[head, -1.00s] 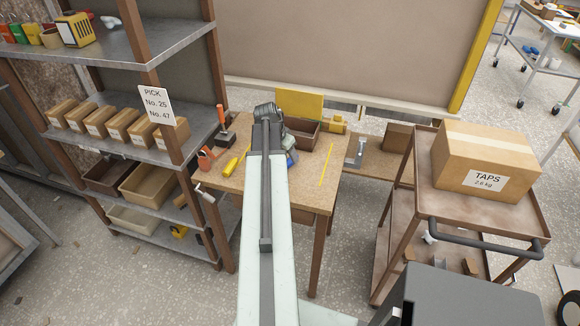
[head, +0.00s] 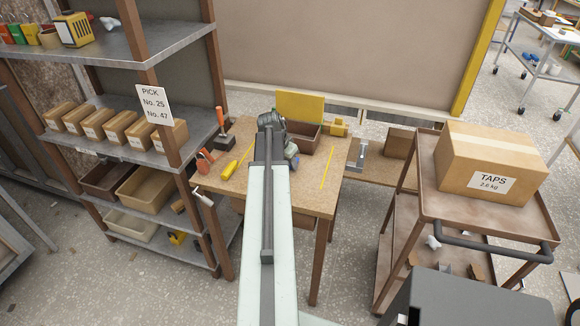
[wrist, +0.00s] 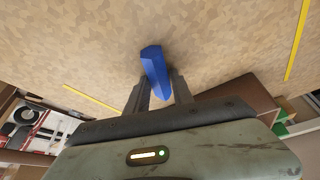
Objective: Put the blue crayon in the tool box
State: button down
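The blue crayon (wrist: 155,70) is a short, thick blue stick in the wrist view. It sits between the two fingers of my gripper (wrist: 160,82), which close against its sides. Its far end sticks out past the fingertips, over the wooden work table. In the head view my gripper is largely hidden behind my own arm, with only a bit of blue beside it. The tool box seems to be the open brown box (head: 306,138) at the back of the table, just right of my gripper, with a yellow panel (head: 300,106) behind it.
The table (head: 312,190) also holds a yellow tool (head: 229,170), an orange-handled tool (head: 204,163) and yellow tape lines. A shelf of cartons (head: 120,128) stands left. A cart with a TAPS carton (head: 490,165) stands right. The table's front right is clear.

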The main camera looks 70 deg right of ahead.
notch_tip(320, 180, up, 10)
jog(key=p, duration=1)
jog(key=shift+r, duration=0.2)
